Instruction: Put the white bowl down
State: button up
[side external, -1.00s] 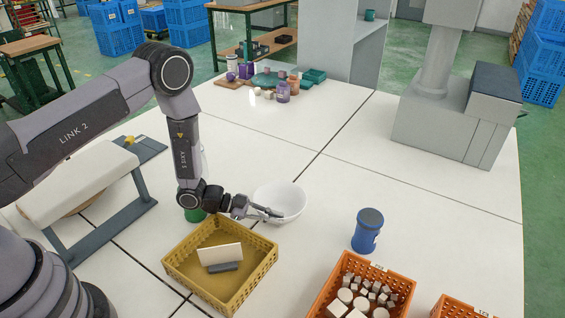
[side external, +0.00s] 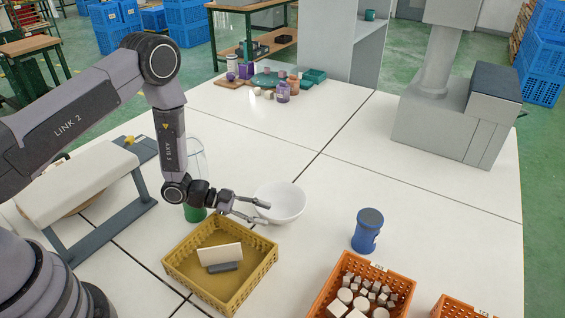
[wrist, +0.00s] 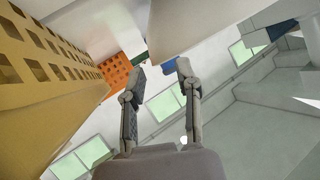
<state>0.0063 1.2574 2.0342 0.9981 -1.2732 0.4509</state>
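The white bowl (side external: 287,204) stands upright on the white table, right of the yellow basket's back corner. My gripper (side external: 266,213) is at the bowl's left side, low over the table. Its two fingers are spread apart, with nothing seen held between them. The wrist view also shows the fingers (wrist: 161,68) apart with an open gap. The fingertips overlap the bowl's near left edge in the side view; I cannot tell whether they touch it. A pale surface at the top of the wrist view may be the bowl.
The yellow basket (side external: 181,270) with a white block and a grey piece is just in front of my gripper. A green-bottomed clear container (side external: 195,213) stands behind my wrist. A blue cup (side external: 368,232) and orange crate (side external: 318,305) are to the right. The table behind the bowl is clear.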

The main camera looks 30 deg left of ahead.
jog(key=w+a+r+n+t+y, duration=0.1)
jog(key=w+a+r+y, duration=0.15)
jog(key=r, duration=0.65)
jog(key=w+a+r+n+t+y, duration=0.15)
jog(key=a+r+y, duration=0.25)
jog(key=r, duration=0.6)
jog(key=s+a+r+n+y, duration=0.5)
jog(key=a+r, duration=0.3)
jog(key=r, duration=0.3)
jog(key=s+r+n+g, duration=0.2)
jog(key=s+r+n, duration=0.1)
jog(key=s, duration=1)
jog(key=s+a+r+n+g, duration=0.1)
jog(key=s+r+n, duration=0.2)
jog(key=s, duration=1)
jog(key=shift+s+a+r+n+g, duration=0.2)
jog(key=shift+s+n+g, duration=0.15)
jog(key=shift+n, duration=0.7)
